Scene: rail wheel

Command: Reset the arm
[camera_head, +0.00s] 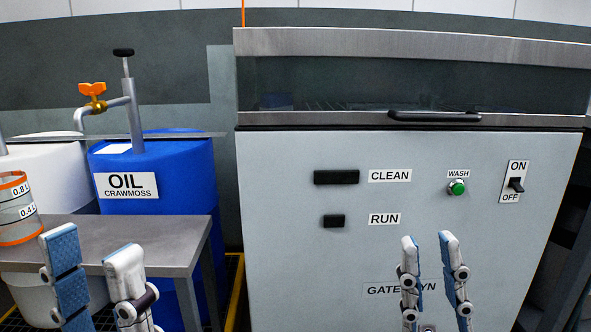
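My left gripper (96,258) is at the lower left, in front of the grey side table. Its two fingers stand apart with a gap between them, and nothing shows in the gap. My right gripper (428,246) is at the lower right, in front of the grey washing machine. Its two fingers point up and stand apart, with only the machine's front panel visible between them. Both arms are mostly below the frame.
The washing machine (280,220) has a handle (445,116), a green WASH button (457,188) and an ON/OFF switch (516,185). A grey table (180,235) bears a measuring cup (17,210) at left. Behind stands a blue oil drum (185,165) with a tap (95,103).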

